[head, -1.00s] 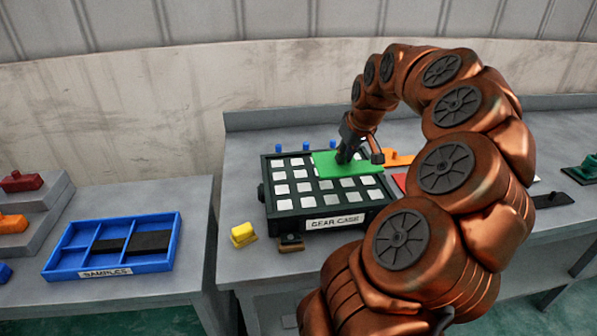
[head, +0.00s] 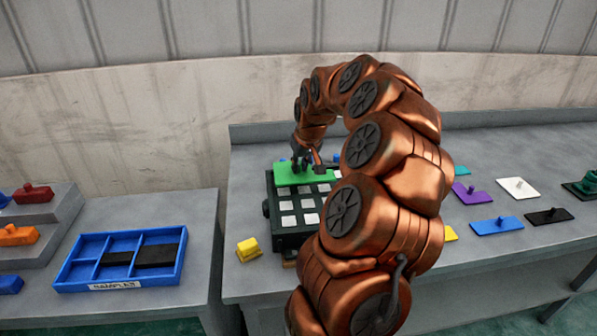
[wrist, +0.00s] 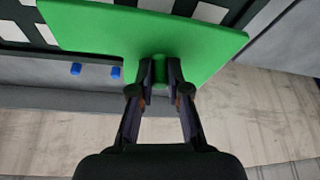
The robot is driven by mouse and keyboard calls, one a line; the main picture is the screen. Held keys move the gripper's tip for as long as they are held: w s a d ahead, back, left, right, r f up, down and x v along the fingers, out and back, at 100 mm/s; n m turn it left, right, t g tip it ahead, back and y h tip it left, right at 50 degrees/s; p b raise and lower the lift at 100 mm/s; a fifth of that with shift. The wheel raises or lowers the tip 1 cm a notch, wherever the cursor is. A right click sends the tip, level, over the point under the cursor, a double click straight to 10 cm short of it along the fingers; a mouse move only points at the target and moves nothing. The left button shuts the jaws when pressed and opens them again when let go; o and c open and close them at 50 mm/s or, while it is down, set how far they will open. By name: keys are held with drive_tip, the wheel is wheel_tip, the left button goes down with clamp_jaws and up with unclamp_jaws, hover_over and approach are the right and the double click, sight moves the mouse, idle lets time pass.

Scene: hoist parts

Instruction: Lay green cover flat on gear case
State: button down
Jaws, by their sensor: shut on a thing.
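The green cover (head: 312,176) is a flat plate with a round knob, and my gripper (head: 301,164) is shut on that knob. In the wrist view both fingers (wrist: 160,78) pinch the knob, and the green cover (wrist: 110,35) spreads beyond them. The gear case (head: 272,222) is a dark box with a grid of white squares on top. The cover is over its back part; I cannot tell whether it touches the case. My arm hides the right part of the case and its label.
A yellow block (head: 248,249) sits left of the case. A blue samples tray (head: 70,273) stands on the left table. Purple (head: 468,193), white (head: 517,187), blue (head: 496,225) and black (head: 548,216) covers lie on the right of the bench. Blue pegs (wrist: 76,69) show behind the case.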

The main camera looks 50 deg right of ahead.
sight(300, 172)
drive_tip(key=shift+w, duration=0.2)
wheel_tip(300, 172, down, 3)
drive_tip(key=shift+s+a+f+p, duration=0.1)
drive_tip(key=shift+f+p, duration=0.05)
drive_tip(key=shift+p, duration=0.5)
drive_tip(key=shift+f, duration=0.15)
drive_tip(key=shift+f+b, duration=0.2)
drive_tip(key=shift+b, duration=0.1)
drive_tip(key=c, duration=1.1)
unclamp_jaws()
drive_tip(key=shift+r, duration=0.1)
drive_tip(key=shift+c, duration=0.2)
